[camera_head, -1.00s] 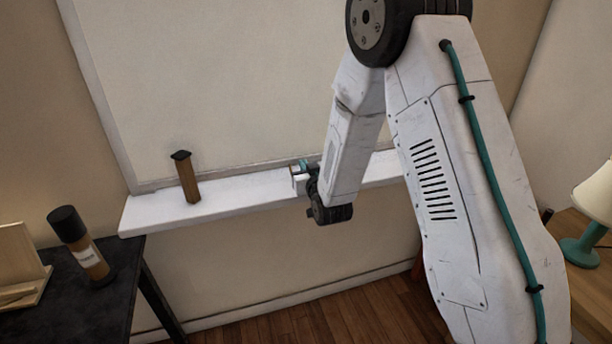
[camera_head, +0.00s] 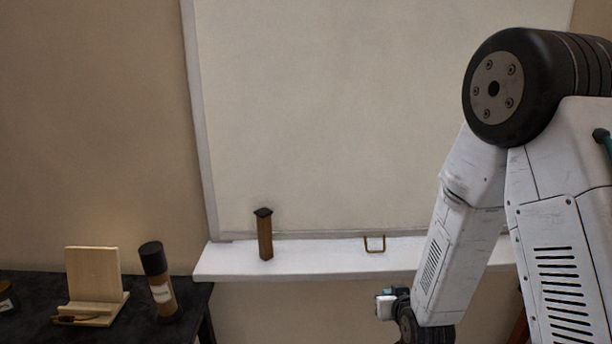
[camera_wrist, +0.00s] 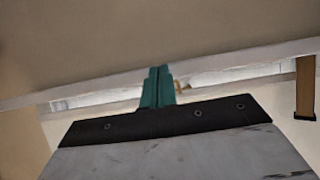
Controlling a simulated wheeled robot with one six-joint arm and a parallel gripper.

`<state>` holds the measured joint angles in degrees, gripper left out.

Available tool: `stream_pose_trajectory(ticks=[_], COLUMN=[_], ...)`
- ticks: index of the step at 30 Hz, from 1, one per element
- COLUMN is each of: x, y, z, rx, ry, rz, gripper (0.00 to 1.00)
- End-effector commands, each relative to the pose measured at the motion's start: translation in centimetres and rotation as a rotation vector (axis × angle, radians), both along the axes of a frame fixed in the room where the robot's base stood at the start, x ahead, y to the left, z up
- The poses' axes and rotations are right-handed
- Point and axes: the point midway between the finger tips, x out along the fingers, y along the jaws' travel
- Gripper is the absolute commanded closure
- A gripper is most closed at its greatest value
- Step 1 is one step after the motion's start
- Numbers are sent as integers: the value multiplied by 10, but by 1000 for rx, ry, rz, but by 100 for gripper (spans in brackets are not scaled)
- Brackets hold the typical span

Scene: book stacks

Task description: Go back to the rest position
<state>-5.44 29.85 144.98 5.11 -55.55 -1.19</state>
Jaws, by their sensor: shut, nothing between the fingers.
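My gripper (camera_head: 384,306) hangs at the lower right of the head view, below the line of the white ledge (camera_head: 320,258) and apart from it in the picture. In the wrist view its teal fingers (camera_wrist: 158,72) are closed together with nothing between them. A small brass-coloured loop (camera_head: 375,246) is on the ledge, left of my arm. A bit of it shows just right of the fingers in the wrist view (camera_wrist: 183,86).
A brown post with a black cap (camera_head: 265,238) stands on the ledge under the whiteboard (camera_head: 350,110). A black table (camera_head: 30,325) at left holds a wooden stand (camera_head: 93,280), a brown bottle with a black cap (camera_head: 158,283) and a partly cut-off jar (camera_head: 6,297).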

Motion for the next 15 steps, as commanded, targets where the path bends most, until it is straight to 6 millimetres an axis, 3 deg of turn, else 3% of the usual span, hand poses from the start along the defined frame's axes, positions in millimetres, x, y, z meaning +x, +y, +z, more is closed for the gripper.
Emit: stream_pose_trajectory(ticks=[3,7,11,15], x=[-24,-57,-96,-146], y=[1,1,-1,-7], z=[-13,-6,19,61], rx=[5,8,10,3], ry=[229,454,658,851], rz=[8,15,22,21], gripper=[100,100,100,100])
